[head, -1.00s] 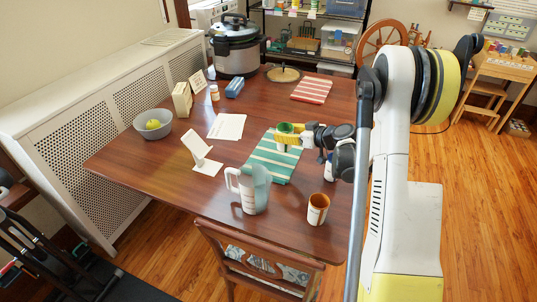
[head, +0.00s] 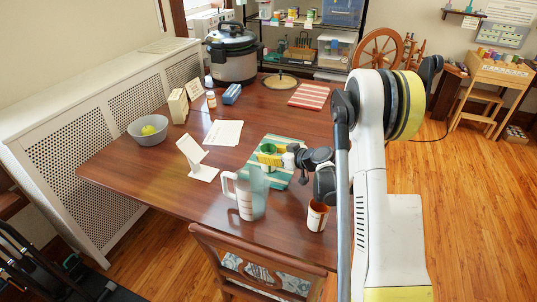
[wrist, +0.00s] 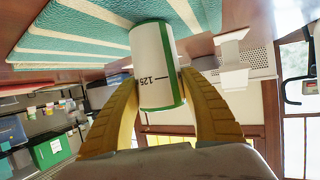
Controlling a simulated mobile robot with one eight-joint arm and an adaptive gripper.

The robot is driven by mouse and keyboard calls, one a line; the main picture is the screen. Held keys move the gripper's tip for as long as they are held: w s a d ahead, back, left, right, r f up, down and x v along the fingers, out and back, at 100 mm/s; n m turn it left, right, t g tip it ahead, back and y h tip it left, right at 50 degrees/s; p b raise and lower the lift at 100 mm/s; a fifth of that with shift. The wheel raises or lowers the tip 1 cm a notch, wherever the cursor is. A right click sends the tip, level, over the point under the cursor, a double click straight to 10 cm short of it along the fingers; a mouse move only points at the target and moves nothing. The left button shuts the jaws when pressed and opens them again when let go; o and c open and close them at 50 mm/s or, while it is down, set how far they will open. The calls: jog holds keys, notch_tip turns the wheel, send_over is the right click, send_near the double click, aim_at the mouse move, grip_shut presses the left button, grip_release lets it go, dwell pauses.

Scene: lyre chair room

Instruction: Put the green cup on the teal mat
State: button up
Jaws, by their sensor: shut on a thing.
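The green cup (wrist: 158,65) is white with green rims and a "125" mark in the wrist view. My gripper (wrist: 158,95) is shut on it, one yellow finger on each side. In the head view my gripper (head: 270,158) holds the cup (head: 267,148) over the teal mat, fingers partly hiding it. The teal mat (head: 287,143), striped with white, lies on the wooden table and also shows in the wrist view (wrist: 75,35). I cannot tell whether the cup touches it.
A measuring jug (head: 249,195) stands close to the mat's near edge. An orange-brown cup (head: 317,216) stands near the table's front right. A white stand (head: 193,152) and papers (head: 223,133) lie left of the mat. A red striped mat (head: 307,95) lies farther back.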

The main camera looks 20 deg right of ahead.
jog(key=o, duration=1.3)
jog(key=shift+c, duration=0.2)
